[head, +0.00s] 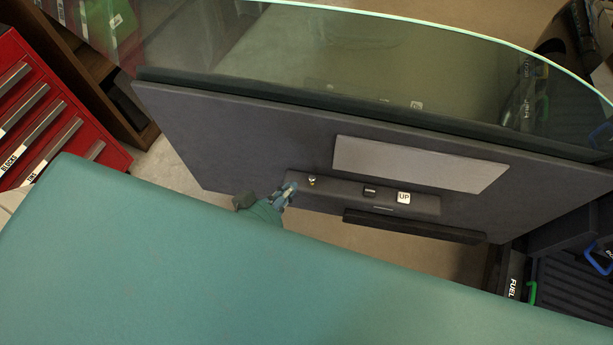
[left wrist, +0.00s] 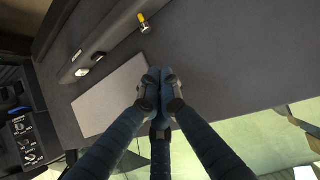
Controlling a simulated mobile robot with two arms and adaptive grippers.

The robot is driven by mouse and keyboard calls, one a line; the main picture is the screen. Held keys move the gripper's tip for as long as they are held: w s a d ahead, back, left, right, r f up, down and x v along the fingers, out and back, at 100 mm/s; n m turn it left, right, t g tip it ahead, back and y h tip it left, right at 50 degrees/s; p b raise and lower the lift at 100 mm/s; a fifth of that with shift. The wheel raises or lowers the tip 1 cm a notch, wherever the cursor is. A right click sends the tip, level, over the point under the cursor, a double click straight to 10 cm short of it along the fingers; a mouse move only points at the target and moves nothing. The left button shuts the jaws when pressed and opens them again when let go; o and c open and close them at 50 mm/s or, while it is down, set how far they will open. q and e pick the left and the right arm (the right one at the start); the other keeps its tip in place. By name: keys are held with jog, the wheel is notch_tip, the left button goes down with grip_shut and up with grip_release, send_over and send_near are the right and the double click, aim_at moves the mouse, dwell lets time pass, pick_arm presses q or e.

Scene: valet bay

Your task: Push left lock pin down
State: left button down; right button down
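A lock pin (head: 312,180) with a shiny metal base stands at the left end of the armrest strip on the dark door panel. In the left wrist view the pin (left wrist: 143,22) has a yellow top and sits upper centre, apart from my fingers. My left gripper (head: 288,193) is just left of the pin in the head view, with a visible gap. In the left wrist view the left gripper's fingertips (left wrist: 160,82) are together with nothing between them. My right gripper is in neither view.
The armrest strip (head: 345,194) carries a dark switch (head: 370,190) and a white UP button (head: 404,197). A pale grey panel (head: 420,164) is above it. Window glass (head: 390,60) rises behind the door. A red drawer cabinet (head: 50,115) stands left. A FUEL container (head: 515,280) is lower right.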

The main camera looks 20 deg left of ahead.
pick_arm(q)
send_over(310, 178)
jog(key=s, duration=0.3)
notch_tip(310, 178, down, 5)
jog(key=f, duration=0.2)
jog(key=w+f, duration=0.1)
jog(key=shift+a+f, duration=0.15)
jog(key=shift+a, duration=0.1)
jog(key=shift+w+f, duration=0.1)
jog(key=shift+f, duration=0.35)
notch_tip(310, 178, down, 2)
jog(key=shift+f, duration=0.2)
jog(key=shift+r, duration=0.15)
